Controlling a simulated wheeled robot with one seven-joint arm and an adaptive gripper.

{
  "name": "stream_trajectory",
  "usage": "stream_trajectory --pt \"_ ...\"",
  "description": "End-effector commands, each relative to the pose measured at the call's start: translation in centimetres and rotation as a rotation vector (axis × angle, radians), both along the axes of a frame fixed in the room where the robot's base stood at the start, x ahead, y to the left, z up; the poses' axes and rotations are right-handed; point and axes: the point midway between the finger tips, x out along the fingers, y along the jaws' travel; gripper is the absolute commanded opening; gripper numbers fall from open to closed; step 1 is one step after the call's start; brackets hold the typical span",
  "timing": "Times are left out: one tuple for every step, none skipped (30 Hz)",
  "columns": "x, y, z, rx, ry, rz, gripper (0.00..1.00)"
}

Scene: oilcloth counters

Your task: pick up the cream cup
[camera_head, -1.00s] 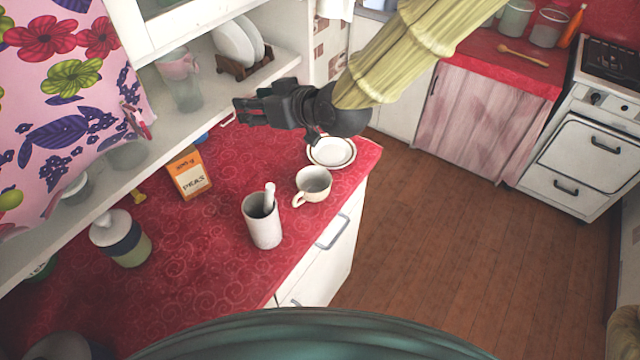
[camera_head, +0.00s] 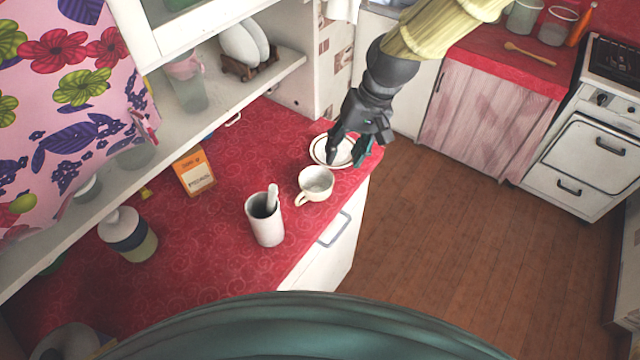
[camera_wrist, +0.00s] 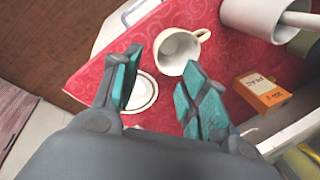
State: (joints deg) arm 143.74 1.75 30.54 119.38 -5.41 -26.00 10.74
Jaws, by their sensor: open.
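The cream cup (camera_head: 316,184) stands upright on the red counter near its front edge, its handle toward the lower left in the head view. In the wrist view the cup (camera_wrist: 178,52) lies beyond the fingertips, between them and a little above, with its handle to the right. My gripper (camera_head: 346,158) is open and empty. It points down over the saucer (camera_head: 318,151), just behind the cup, and hides part of it. In the wrist view the teal-padded fingers of my gripper (camera_wrist: 158,78) are spread apart, with the saucer (camera_wrist: 146,92) partly behind the left finger.
A tall white holder (camera_head: 263,222) with a utensil stands left of the cup. An orange box (camera_head: 194,172) and a lidded jar (camera_head: 128,236) stand farther left. A shelf (camera_head: 285,68) overhangs the counter's back. The floor (camera_head: 450,230) at right is clear.

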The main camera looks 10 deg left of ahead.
Motion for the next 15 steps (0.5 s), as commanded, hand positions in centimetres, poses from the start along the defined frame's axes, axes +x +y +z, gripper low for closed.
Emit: stream_trajectory --pt "-0.1 -0.1 0.0 -0.005 0.011 -0.005 0.43" --pt "-0.2 -0.2 0.0 -0.008 0.016 -0.007 0.43" --pt "-0.2 -0.2 -0.1 -0.011 0.021 -0.009 0.43" --pt "-0.3 -0.2 -0.3 -0.012 0.023 -0.009 0.43" --pt "-0.3 -0.1 -0.6 -0.012 0.024 -0.010 0.43" --pt "-0.3 0.0 -0.9 -0.013 0.024 -0.009 0.43" --pt "-0.4 0.1 -1.2 -0.013 0.024 -0.009 0.43" --pt "-0.4 0.2 -1.6 -0.013 0.025 -0.009 0.43" --pt "-0.5 0.3 -2.1 -0.013 0.024 -0.009 0.43" --pt "-0.5 0.4 -2.5 -0.012 0.024 -0.009 0.43" --pt "-0.6 0.5 -2.9 -0.012 0.024 -0.009 0.43" --pt "-0.6 0.7 -3.3 -0.012 0.023 -0.009 0.43" --pt "-0.6 0.8 -3.7 -0.012 0.023 -0.009 0.43" --pt "-0.6 0.9 -3.9 -0.012 0.023 -0.008 0.43" --pt "-0.6 1.0 -4.3 -0.012 0.023 -0.008 0.43"
